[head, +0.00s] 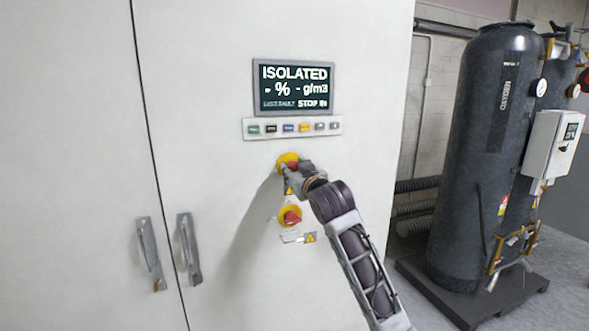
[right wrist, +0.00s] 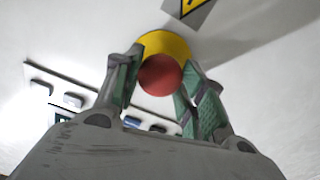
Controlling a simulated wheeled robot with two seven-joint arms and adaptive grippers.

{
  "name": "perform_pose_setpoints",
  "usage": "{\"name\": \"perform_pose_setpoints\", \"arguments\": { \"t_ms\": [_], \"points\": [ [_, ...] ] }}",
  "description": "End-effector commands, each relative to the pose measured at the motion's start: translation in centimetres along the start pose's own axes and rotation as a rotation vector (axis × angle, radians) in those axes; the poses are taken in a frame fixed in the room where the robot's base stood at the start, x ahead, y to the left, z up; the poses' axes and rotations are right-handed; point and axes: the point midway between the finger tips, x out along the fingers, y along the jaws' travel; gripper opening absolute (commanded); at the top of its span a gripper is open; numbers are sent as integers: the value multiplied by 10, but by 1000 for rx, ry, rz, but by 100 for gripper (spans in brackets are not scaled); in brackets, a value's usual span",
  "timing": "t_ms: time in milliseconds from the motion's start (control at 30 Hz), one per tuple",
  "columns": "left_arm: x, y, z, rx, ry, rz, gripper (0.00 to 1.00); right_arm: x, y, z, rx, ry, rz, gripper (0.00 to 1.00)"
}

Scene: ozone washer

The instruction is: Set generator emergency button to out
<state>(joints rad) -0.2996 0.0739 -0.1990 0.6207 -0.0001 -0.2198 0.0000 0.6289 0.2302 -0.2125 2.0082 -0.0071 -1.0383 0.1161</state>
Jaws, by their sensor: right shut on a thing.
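The emergency button is a red mushroom head on a yellow round base (head: 288,158), on the white cabinet door below the row of small buttons. My right gripper (head: 294,168) is at this button and partly covers it in the head view. In the right wrist view the red button head (right wrist: 160,76) sits between the two green-padded fingers of my right gripper (right wrist: 158,84), which are shut on it. A second red and yellow rotary switch (head: 290,216) is below it on the same door. My left gripper is not in view.
A display (head: 293,88) reads "ISOLATED" and "STOP IN" above a button strip (head: 292,128). Two door handles (head: 189,248) stick out at lower left. A dark tank (head: 485,150) stands on a pallet at right.

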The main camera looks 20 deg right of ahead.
Motion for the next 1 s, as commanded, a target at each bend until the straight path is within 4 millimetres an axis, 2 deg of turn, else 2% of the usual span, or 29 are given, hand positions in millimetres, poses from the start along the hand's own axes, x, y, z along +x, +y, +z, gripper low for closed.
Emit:
{"name": "perform_pose_setpoints", "arguments": {
  "t_ms": [167, 200, 367, 767, 1000],
  "points": [
    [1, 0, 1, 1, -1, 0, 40, 0, 0, 1, 0, -1, 0, 0],
    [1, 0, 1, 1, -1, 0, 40, 0, 0, 1, 0, -1, 0, 42],
    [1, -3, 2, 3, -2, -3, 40, 0, 0, 1, 0, 0, 0, 62],
    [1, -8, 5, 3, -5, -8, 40, -1, 0, 0, 0, 1, 1, 63],
    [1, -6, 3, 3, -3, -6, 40, -10, 0, 0, 0, 2, 0, 63]
  ]
}}
